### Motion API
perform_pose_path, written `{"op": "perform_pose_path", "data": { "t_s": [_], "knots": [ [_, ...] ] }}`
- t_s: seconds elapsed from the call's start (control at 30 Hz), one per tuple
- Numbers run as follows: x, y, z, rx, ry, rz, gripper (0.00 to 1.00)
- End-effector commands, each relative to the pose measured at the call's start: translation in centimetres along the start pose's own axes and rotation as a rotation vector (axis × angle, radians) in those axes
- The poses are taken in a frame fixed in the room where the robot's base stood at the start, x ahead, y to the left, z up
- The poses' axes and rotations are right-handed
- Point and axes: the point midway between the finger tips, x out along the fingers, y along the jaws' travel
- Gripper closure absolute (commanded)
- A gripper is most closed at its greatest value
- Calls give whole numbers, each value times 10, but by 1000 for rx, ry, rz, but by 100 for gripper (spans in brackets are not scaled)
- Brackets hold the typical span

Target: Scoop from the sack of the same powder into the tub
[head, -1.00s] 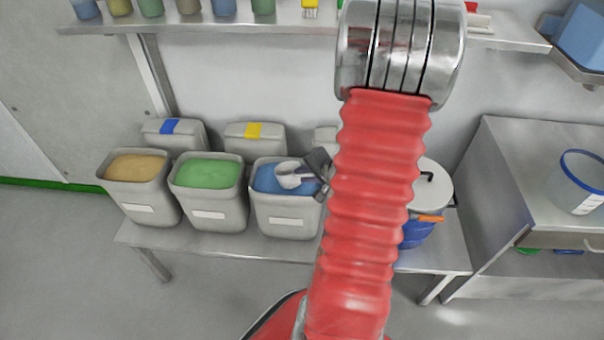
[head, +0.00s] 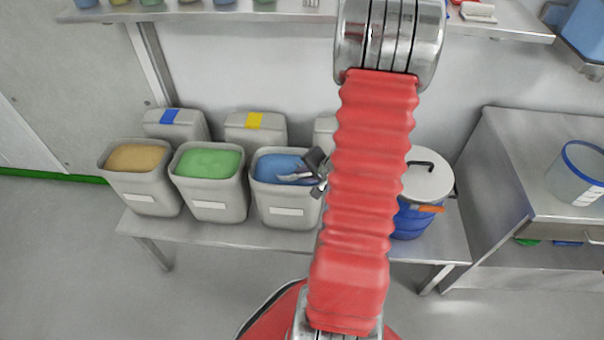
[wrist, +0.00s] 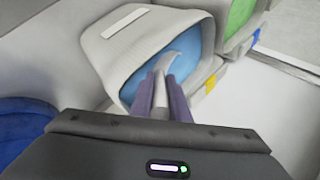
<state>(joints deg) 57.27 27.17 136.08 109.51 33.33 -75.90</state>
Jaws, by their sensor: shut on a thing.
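Three open grey sacks stand in a row on a low steel bench, holding tan powder (head: 137,157), green powder (head: 208,163) and blue powder (head: 275,165). My gripper (head: 316,176) is at the right side of the blue powder's sack (head: 287,210). It is shut on the handle of a pale scoop (head: 294,177), whose head is tilted at the blue powder, seemingly partly sunk in it. In the wrist view, the scoop (wrist: 161,92) reaches from between my fingers into the sack mouth. A clear tub with a blue rim (head: 577,177) stands on the steel cabinet at right.
A blue drum with a white lid (head: 428,181) stands just right of my arm, which hides part of the bench. Grey lidded containers (head: 177,126) stand behind the sacks. A shelf (head: 220,15) with jars runs above.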

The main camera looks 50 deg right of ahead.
Motion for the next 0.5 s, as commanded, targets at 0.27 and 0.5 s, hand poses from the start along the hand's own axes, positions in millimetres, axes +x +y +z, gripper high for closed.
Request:
{"op": "perform_pose_path", "data": {
  "t_s": [0.27, 0.5],
  "knots": [
    [12, 7, 1, 1, 0, 0, 100],
    [20, 7, 1, -2, 1, -2, 100]
  ]
}}
